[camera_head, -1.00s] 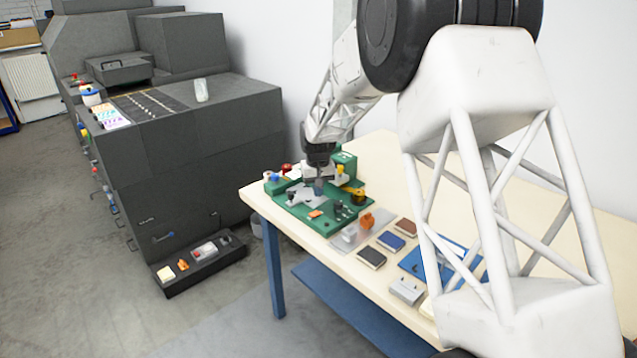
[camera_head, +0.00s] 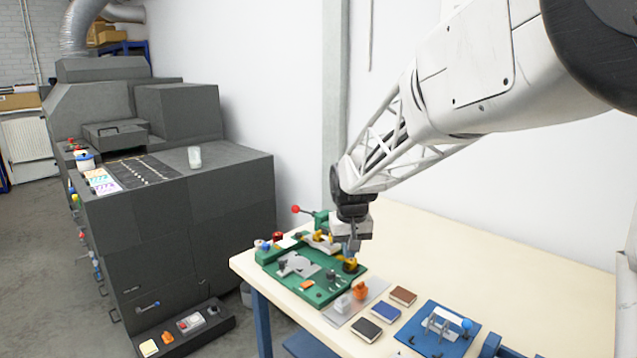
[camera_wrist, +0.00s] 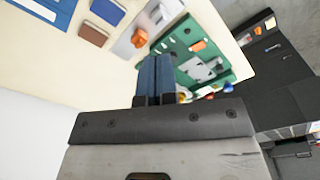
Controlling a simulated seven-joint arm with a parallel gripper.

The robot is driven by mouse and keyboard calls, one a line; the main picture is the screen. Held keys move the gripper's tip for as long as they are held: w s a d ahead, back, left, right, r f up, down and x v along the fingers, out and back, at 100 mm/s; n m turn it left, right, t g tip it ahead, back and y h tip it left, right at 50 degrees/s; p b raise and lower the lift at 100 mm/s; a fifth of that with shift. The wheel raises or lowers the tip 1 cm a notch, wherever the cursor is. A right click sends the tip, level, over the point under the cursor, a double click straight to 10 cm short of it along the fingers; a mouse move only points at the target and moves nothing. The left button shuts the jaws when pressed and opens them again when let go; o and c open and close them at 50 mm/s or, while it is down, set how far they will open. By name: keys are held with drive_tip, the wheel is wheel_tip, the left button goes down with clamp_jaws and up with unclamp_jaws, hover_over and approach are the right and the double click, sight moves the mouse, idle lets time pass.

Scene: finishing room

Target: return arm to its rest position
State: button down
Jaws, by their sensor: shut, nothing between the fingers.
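My gripper (camera_head: 353,245) hangs at the end of my white lattice arm, above the right side of the green fixture board on the table. In the wrist view its two blue-grey fingers (camera_wrist: 154,70) are together with nothing between them. The green board (camera_head: 318,292) lies on the cream table (camera_head: 470,262) and carries a grey metal plate, an orange block and a red-knobbed lever. The board also shows in the wrist view (camera_wrist: 235,58), beyond and to the right of the fingers.
Right of the board are a clear mat with an orange piece (camera_head: 360,291), small dark, blue and brown blocks, and a blue plate (camera_head: 440,340) with a white part. A dark grey machine (camera_head: 215,220) stands left, with a cup (camera_head: 194,157) on top. The table's rear right is clear.

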drive_tip(key=s+d+r+m, duration=0.1)
drive_tip(key=s+d+r, duration=0.25)
drive_tip(key=s, duration=0.55)
drive_tip(key=s+d+r, duration=0.2)
drive_tip(key=s+d, duration=0.2)
drive_tip(key=s, duration=0.6)
drive_tip(key=s+d+f, duration=0.1)
drive_tip(key=s, duration=0.8)
drive_tip(key=s+d+f+m+t, duration=0.1)
drive_tip(key=s+d, duration=0.1)
drive_tip(key=s, duration=0.7)
drive_tip(key=shift+s+d+f+t, duration=0.15)
drive_tip(key=shift+d+f+t, duration=0.15)
drive_tip(key=c, duration=1.8)
unclamp_jaws()
drive_tip(key=shift+c, duration=0.2)
